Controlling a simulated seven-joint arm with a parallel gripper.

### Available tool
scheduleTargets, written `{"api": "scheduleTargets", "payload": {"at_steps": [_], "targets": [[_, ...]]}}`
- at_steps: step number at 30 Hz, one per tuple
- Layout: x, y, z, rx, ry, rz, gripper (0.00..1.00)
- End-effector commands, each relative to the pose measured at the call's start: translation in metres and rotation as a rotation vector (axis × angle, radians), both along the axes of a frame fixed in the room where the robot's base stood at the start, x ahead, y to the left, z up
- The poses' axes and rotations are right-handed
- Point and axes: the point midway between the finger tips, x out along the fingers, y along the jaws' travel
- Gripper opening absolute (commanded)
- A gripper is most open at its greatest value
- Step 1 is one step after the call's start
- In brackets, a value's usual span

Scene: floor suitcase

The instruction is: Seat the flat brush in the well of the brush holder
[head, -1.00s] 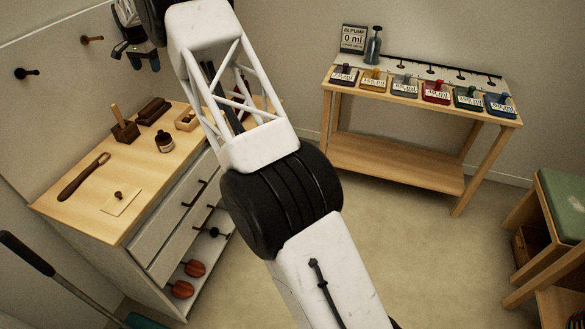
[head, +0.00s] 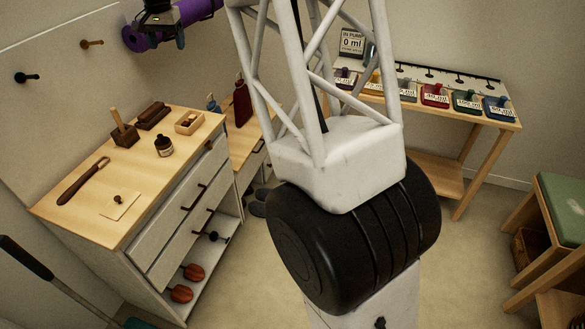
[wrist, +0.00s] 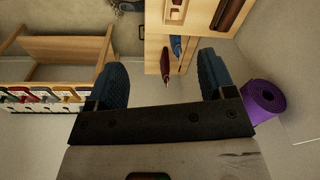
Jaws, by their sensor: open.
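A dark block with an upright wooden handle (head: 117,119) stands at the back left of the cabinet top in the head view. It may be the brush holder with a brush in it; I cannot tell. A long dark brown piece (head: 153,115) lies beside it, possibly a brush. My gripper (head: 163,24) is high near the wall, past the cabinet, and holds nothing. In the wrist view its two blue fingers are wide apart, with my gripper's gap (wrist: 162,78) empty. A well is not visible.
The cabinet top (head: 150,200) also holds a dark bottle (head: 164,147), a small wooden box (head: 188,122) and a brown shoehorn-like tool (head: 83,182). A red item (head: 242,102) stands on a bench behind. A purple roll (wrist: 263,101) is close to my gripper's right finger.

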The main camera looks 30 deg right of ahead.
Motion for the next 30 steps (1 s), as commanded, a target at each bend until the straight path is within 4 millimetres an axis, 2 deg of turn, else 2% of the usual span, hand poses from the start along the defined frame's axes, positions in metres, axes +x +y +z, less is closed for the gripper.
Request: {"api": "scheduleTargets", "payload": {"at_steps": [1, 12, 22, 30], "targets": [[-0.013, -0.005, 0.007, -0.001, -0.005, 0.009, 0.76], [-0.105, -0.032, 0.036, -0.009, -0.030, 0.086, 0.76], [-0.192, -0.054, 0.051, -0.018, -0.053, 0.155, 0.76], [-0.263, -0.070, 0.051, -0.028, -0.067, 0.210, 0.76]]}}
